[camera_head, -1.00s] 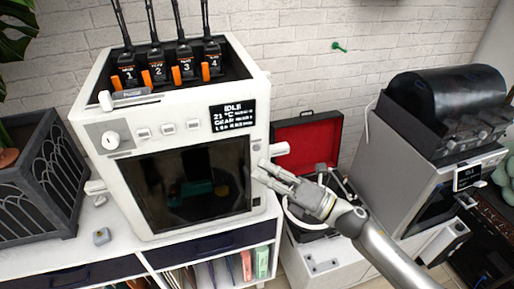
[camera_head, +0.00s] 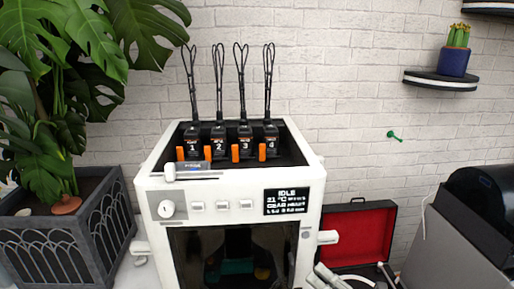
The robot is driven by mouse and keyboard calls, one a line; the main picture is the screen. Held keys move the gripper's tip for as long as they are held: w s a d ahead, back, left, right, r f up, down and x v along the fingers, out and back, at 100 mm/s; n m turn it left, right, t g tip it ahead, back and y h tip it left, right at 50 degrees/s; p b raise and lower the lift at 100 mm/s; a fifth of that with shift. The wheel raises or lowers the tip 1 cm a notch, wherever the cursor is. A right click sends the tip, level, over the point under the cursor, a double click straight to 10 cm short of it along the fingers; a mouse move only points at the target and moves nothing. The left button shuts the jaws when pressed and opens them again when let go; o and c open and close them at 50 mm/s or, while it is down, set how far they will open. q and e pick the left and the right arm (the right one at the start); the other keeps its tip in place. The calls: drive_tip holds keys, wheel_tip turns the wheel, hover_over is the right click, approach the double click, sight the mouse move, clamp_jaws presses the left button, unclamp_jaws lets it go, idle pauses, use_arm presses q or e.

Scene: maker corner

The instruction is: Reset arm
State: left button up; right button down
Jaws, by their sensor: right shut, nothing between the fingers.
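My right gripper (camera_head: 326,277) shows at the bottom edge, right of the white printer-like machine (camera_head: 235,204) and in front of the open red-lined case. Its fingers are close together with nothing between them. Most of my right arm lies below the picture. My left gripper does not show. The machine's display reads IDLE, and its dark front window is cut off at the bottom.
A leafy plant in a dark planter (camera_head: 71,232) stands at the left. The open red-lined case (camera_head: 355,238) is right of the machine. A dark-topped grey machine (camera_head: 450,245) stands at the far right. A shelf (camera_head: 440,80) holds a potted cactus (camera_head: 455,55).

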drive_tip(key=w+d+f+m+h, duration=0.1)
drive_tip(key=d+f+m+h, duration=0.35)
drive_tip(key=f, duration=0.45)
drive_tip(key=w+d+f+m+h, duration=0.1)
drive_tip(key=d+f+m+h, duration=0.2)
drive_tip(key=f+m, duration=0.5)
drive_tip(key=s+d+f+m+g+h, duration=0.2)
drive_tip(key=s+f, duration=0.2)
drive_tip(key=f, duration=0.6)
drive_tip(key=s+d+f+m+g+h, duration=0.1)
drive_tip(key=s+f+m+g+h, duration=0.2)
drive_tip(key=f, duration=0.6)
drive_tip(key=s+f+m+g, duration=0.3)
drive_tip(key=s+f+m, duration=0.2)
drive_tip(key=s+f, duration=0.9)
drive_tip(key=s+a+f+m+g, duration=0.1)
drive_tip(key=s+f+m+g, duration=0.1)
drive_tip(key=s, duration=0.8)
drive_tip(key=s+a+f+m+g, duration=0.2)
drive_tip(key=s+f, duration=0.5)
drive_tip(key=s, duration=0.4)
drive_tip(key=shift+s+a+m+g, duration=0.25)
drive_tip(key=shift+m+g, duration=0.3)
drive_tip(key=shift+g, duration=0.45)
